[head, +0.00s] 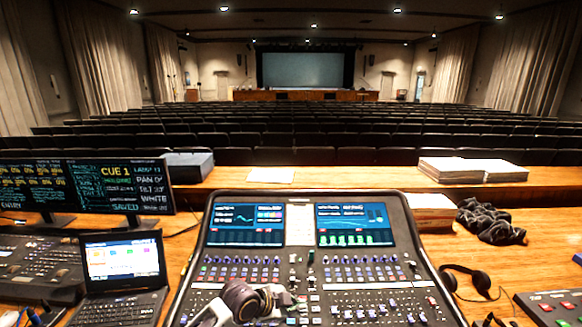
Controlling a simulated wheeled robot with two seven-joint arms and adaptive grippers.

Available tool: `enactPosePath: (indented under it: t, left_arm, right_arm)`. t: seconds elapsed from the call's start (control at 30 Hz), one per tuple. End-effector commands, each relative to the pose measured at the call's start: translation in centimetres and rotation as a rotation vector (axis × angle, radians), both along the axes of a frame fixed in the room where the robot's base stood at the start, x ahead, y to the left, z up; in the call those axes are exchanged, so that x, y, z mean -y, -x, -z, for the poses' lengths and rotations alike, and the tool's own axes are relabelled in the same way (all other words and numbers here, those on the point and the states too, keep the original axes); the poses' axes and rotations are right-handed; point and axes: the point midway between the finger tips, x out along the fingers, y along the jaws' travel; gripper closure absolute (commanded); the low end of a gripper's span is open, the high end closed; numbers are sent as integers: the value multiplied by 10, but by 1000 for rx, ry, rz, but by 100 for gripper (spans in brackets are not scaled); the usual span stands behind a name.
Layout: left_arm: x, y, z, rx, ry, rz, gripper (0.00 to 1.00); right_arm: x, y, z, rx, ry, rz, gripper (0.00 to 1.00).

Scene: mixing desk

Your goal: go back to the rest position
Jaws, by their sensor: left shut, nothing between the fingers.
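My left gripper (282,298) reaches in from the bottom left and is over the lower middle of the mixing desk (186,300). Its fingers are shut with nothing between them. Its dark body hides some of the faders and buttons; I cannot tell how high it is above them. My right gripper does not show in the head view.
The mixing desk has two lit screens (353,224). A laptop (124,259) and two monitors (135,187) stand to the left. Headphones (481,281), a dark cable bundle (491,222) and paper stacks (455,170) are to the right. Bare wood shows between them.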

Motion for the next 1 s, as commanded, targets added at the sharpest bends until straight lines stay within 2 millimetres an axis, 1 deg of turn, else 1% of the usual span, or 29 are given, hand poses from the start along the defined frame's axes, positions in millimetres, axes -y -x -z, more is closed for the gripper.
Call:
enactPosePath:
  t: [0.03,0.1,0.43,0.77,1.0]
  left_arm:
    - [0,8,3,-22,10,-20,100]
    - [-3,17,6,-48,21,-51,100]
    - [-24,55,20,-169,64,-221,100]
    - [-57,90,33,-282,89,-413,100]
    - [-88,118,42,-364,99,-570,100]
  right_arm:
    - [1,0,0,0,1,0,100]
    - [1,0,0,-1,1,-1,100]
    - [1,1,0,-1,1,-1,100]
    - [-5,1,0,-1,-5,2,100]
    - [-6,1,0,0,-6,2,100]
